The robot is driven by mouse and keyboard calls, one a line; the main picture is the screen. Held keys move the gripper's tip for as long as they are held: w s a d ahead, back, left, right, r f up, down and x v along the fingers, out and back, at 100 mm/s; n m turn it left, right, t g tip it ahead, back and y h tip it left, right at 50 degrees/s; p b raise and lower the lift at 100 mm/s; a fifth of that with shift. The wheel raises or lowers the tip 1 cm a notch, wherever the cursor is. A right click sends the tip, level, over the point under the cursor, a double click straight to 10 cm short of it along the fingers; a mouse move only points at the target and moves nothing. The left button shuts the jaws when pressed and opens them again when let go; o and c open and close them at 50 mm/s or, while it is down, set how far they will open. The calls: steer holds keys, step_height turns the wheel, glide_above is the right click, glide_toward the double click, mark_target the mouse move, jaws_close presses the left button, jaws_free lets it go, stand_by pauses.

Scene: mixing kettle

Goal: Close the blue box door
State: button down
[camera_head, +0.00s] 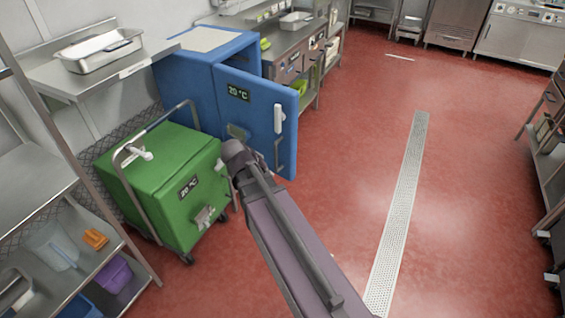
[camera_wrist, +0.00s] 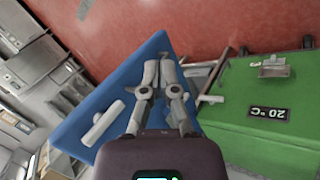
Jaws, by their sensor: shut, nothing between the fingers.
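The blue box (camera_head: 190,95) stands against the left wall in the head view. Its blue door (camera_head: 262,105) stands open, swung out to the right. The door's outer face, with a 20 °C display (camera_head: 239,93) and a white handle (camera_head: 278,118), faces me. In the wrist view my gripper (camera_wrist: 160,63) is shut and empty, its fingers in front of the blue door (camera_wrist: 125,85). The white handle (camera_wrist: 103,123) is left of the fingers. I cannot tell whether the fingers touch the door. In the head view the fingers cannot be made out past my arm.
A green wheeled box (camera_head: 160,185) with a metal push bar stands just in front of the blue box, left of my arm. A steel shelf rack (camera_head: 60,240) is at the near left. A counter (camera_head: 285,45) runs behind the blue box. The red floor to the right is clear.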

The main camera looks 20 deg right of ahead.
mark_target(286, 148)
steer(key=w+d+f+n+t+h+b, duration=0.2)
steer(key=w+f+h+b, duration=0.7)
steer(key=b, duration=1.5)
steer(key=w+f+n+t, duration=0.2)
steer(key=w+t, duration=0.1)
steer(key=t, duration=0.1)
steer(key=shift+w+n+b, duration=0.3)
steer(key=shift+w+b, duration=0.05)
steer(key=shift+b, duration=0.05)
steer(key=shift+w+d, duration=0.1)
steer(key=shift+d, duration=0.1)
steer(key=x, duration=1.3)
steer(key=shift+w+d+r, duration=0.2)
steer(key=shift+w+r, duration=0.05)
